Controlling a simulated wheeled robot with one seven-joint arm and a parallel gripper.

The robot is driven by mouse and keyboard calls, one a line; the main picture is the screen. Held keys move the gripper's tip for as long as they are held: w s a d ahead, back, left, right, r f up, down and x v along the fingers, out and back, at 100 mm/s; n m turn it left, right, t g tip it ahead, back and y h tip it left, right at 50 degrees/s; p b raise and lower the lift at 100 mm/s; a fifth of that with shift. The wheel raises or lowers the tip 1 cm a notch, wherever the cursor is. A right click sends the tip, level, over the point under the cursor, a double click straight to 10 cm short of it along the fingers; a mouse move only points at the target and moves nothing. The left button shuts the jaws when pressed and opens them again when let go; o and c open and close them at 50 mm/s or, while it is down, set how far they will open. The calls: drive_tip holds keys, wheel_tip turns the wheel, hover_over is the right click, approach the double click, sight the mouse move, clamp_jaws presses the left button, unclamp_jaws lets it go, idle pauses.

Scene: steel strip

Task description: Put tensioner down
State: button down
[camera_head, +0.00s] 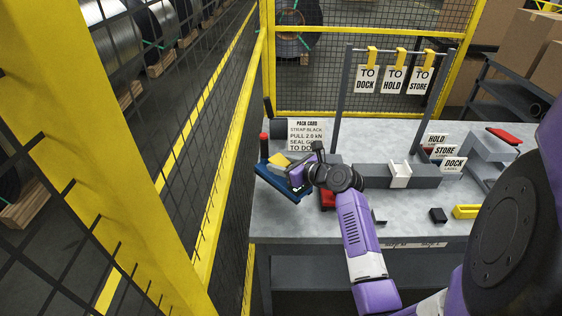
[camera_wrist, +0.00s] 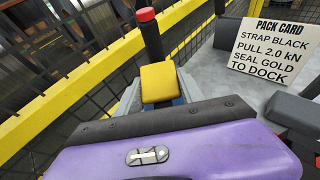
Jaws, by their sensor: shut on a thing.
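The tensioner (camera_head: 283,186) looks like a blue tool with a yellow block on it and a dark upright lever with a red tip. It is at the left end of the bench in the head view and looks tilted. My gripper (camera_head: 298,172) is shut on it from the right. In the wrist view, the tensioner's yellow block (camera_wrist: 158,82) and red-tipped lever stand just beyond my purple gripper body. My fingertips and the underside of the tensioner are hidden, so I cannot tell whether it touches the bench.
The grey bench (camera_head: 330,232) has a pack card (camera_head: 306,134) behind my gripper. A grey block with a white clip (camera_head: 400,174) stands to the right, with label signs (camera_head: 445,150) beyond. A yellow-framed mesh fence (camera_head: 228,120) runs close along the left.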

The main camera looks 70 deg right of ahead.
sight(281, 179)
drive_tip(key=shift+d+f+b, duration=0.1)
drive_tip(key=shift+f+b, duration=0.7)
drive_tip(key=shift+f, duration=1.75)
drive_tip(key=shift+f, duration=0.3)
drive_tip(key=c, duration=0.9)
unclamp_jaws()
drive_tip(key=shift+o, duration=1.3)
drive_tip(key=shift+f, duration=0.3)
drive_tip(key=shift+b+v, duration=0.45)
drive_tip(key=shift+v, duration=3.6)
drive_tip(key=shift+w+r, duration=0.1)
drive_tip(key=shift+r, duration=0.1)
